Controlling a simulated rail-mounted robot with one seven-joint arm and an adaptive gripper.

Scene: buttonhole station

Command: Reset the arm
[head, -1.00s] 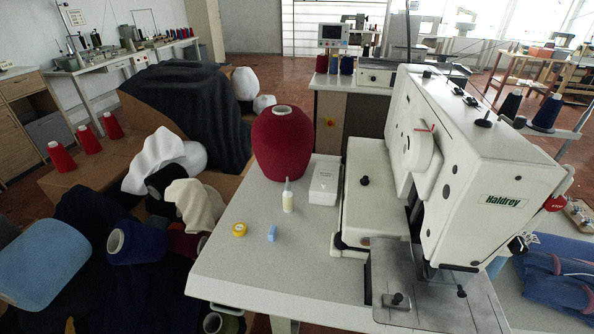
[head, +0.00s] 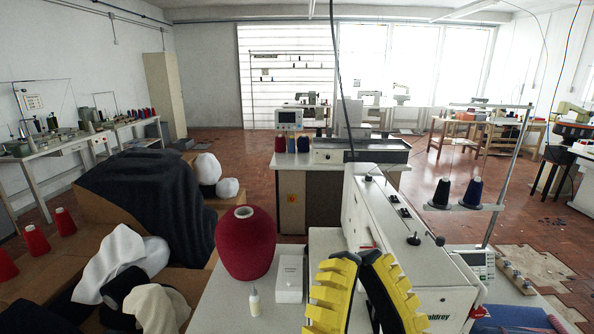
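My gripper (head: 360,262) shows at the bottom of the head view, right of centre, as two black and yellow ribbed fingers. Their upper ends are close together and their lower parts spread apart, with the lower ends cut off by the frame. I see nothing held between them. They appear in front of the white sewing machine (head: 407,247) and hide part of it. The picture does not settle how far the fingertips are apart.
A dark red thread cone (head: 246,258), a small bottle (head: 254,300) and a white box (head: 290,278) stand left of the fingers. Two dark spools (head: 471,193) stand on a rack at right. A cloth-covered heap (head: 150,205) lies left. Open floor (head: 225,150) shows behind.

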